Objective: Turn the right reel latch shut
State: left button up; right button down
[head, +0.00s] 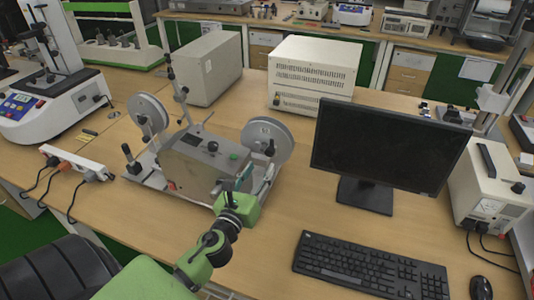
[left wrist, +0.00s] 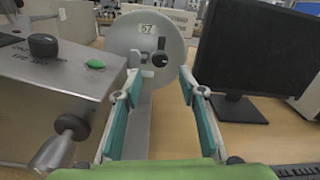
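The right reel (head: 262,132) is a grey disc standing upright at the right end of a grey benchtop reel machine (head: 190,165). Its black latch (head: 270,148) is at the hub. In the left wrist view the reel (left wrist: 130,40), marked 57, is ahead, with the dark latch (left wrist: 160,58) at its centre. My left gripper (head: 238,178) is at the right end of the machine, in front of the reel. In the left wrist view its teal fingers (left wrist: 158,82) are spread apart with nothing between them, and the latch shows beyond their tips. My right gripper is not in view.
A monitor (head: 385,150) stands close on the right, with a keyboard (head: 365,268) in front. The machine's black-knobbed handle (left wrist: 65,135) is left of my fingers. The left reel (head: 148,117) and a power strip (head: 75,163) are further left. White boxes (head: 314,72) stand behind.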

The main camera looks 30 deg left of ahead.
aim_at(269, 154)
pick_arm(q)
jog(key=p+x, duration=0.1)
jog(key=x, duration=0.6)
jog(key=shift+d, duration=0.1)
jog(key=shift+s, duration=0.1)
jog(key=shift+c, duration=0.4)
grip_shut()
